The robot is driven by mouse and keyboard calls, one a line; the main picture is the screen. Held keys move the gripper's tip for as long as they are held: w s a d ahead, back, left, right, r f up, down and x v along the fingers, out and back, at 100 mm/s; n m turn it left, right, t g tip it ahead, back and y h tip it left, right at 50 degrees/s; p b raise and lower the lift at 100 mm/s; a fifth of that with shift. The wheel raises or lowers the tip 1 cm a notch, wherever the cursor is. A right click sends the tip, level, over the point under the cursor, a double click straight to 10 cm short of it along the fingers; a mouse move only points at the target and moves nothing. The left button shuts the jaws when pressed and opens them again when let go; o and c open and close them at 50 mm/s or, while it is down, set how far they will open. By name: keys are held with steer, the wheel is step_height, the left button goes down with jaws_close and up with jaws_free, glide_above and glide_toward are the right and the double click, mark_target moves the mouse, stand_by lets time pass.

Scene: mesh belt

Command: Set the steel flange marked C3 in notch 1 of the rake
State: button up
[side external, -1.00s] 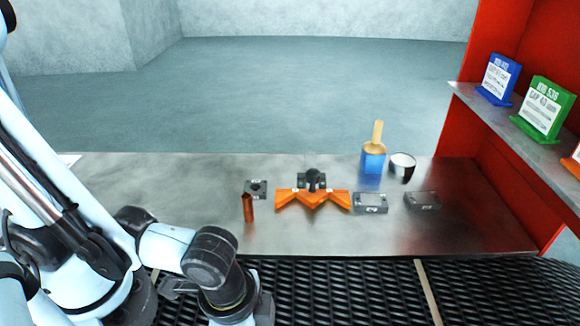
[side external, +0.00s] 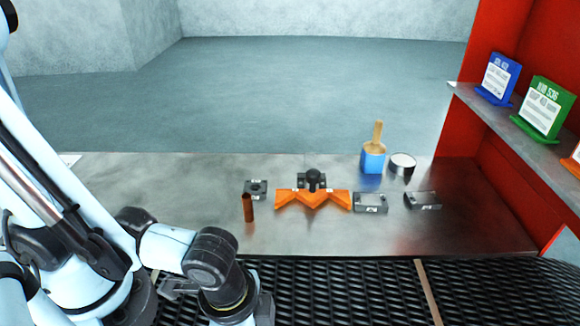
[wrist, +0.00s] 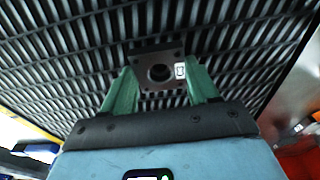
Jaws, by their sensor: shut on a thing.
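My gripper (wrist: 160,84) has its two green fingers on either side of a dark square steel flange (wrist: 143,57) with a round bore and a white tag, whose mark is too small to read. It is shut on the flange, over the black mesh belt. In the side external view the arm's wrist is low over the belt at the left and hides most of the gripper. The orange rake (side external: 313,203) stands on the steel table, right of and beyond the wrist, with zigzag notches. Its notch numbers are not readable.
Grey tagged pieces stand left of the rake (side external: 256,188), behind it (side external: 314,180) and right of it (side external: 369,204) (side external: 422,201). A brown cylinder (side external: 248,209) stands near its left end. A blue pot with brush (side external: 373,161) and a tin (side external: 402,166) stand behind.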

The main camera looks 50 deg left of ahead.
steer(key=shift+r, duration=0.1)
steer(key=shift+r, duration=4.55)
steer(key=w+a+r+n+y, duration=0.1)
steer(key=w+a+r+n, duration=0.35)
steer(key=w+a, duration=0.5)
steer(key=w+a+r+n, duration=0.4)
steer(key=w+a+n, duration=0.1)
steer(key=w+a, duration=0.5)
glide_above(331, 217)
step_height(331, 217, down, 10)
steer(key=shift+m, duration=0.25)
steer(key=shift+s+f, duration=0.2)
steer(key=shift+f, duration=3.1)
steer(key=shift+f, duration=0.55)
